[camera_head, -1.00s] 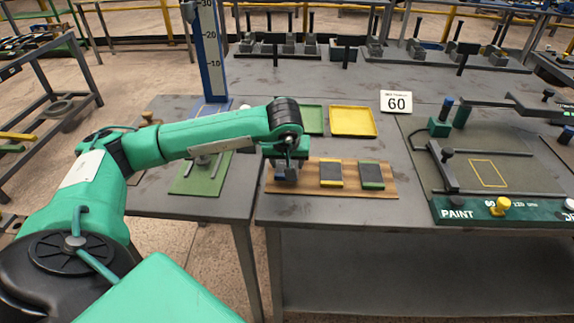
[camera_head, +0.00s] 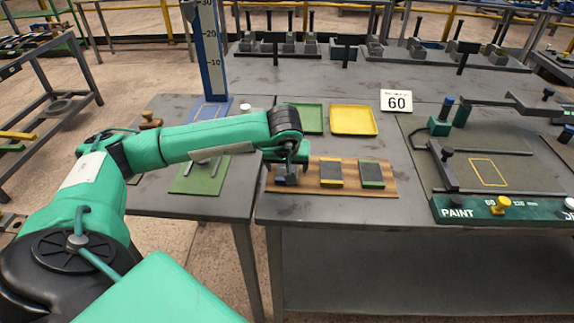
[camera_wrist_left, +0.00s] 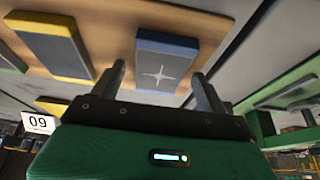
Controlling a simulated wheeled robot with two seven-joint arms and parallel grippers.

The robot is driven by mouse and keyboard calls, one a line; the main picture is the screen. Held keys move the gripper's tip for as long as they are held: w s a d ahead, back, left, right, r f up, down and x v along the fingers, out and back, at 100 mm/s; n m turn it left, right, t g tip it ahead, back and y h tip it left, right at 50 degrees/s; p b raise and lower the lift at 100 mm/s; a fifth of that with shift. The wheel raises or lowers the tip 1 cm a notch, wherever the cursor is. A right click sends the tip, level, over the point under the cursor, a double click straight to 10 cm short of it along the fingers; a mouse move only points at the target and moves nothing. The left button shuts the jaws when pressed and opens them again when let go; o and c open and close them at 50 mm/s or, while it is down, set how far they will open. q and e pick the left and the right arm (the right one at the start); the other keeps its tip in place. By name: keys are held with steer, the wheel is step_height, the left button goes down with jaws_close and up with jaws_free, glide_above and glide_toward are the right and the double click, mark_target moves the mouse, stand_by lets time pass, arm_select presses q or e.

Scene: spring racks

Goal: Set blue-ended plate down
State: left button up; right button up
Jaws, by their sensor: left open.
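The blue-ended plate (camera_wrist_left: 167,62) lies flat on a wooden board (camera_wrist_left: 105,30) in the left wrist view, with a pale star-shaped mark on its grey face. In the head view the plate (camera_head: 286,179) is at the board's left end, partly hidden by my gripper. My left gripper (camera_wrist_left: 158,72) is open, its two fingers apart on either side of the plate's near part. It also shows in the head view (camera_head: 289,160), above the board's left end. My right gripper is not in view.
A yellow-ended plate (camera_head: 331,173) and a green-ended plate (camera_head: 371,174) lie to the right on the same board. A paint fixture (camera_head: 485,207) stands at the right.

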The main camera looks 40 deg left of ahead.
arm_select(q)
steer(key=shift+r, duration=0.15)
steer(key=v, duration=0.2)
steer(key=shift+s+r, duration=0.1)
steer(key=shift+r, duration=0.25)
steer(key=v, duration=0.9)
steer(key=shift+b, duration=0.4)
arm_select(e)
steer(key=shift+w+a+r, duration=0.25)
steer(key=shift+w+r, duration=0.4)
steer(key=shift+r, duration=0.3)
arm_select(q)
steer(key=shift+d, duration=0.1)
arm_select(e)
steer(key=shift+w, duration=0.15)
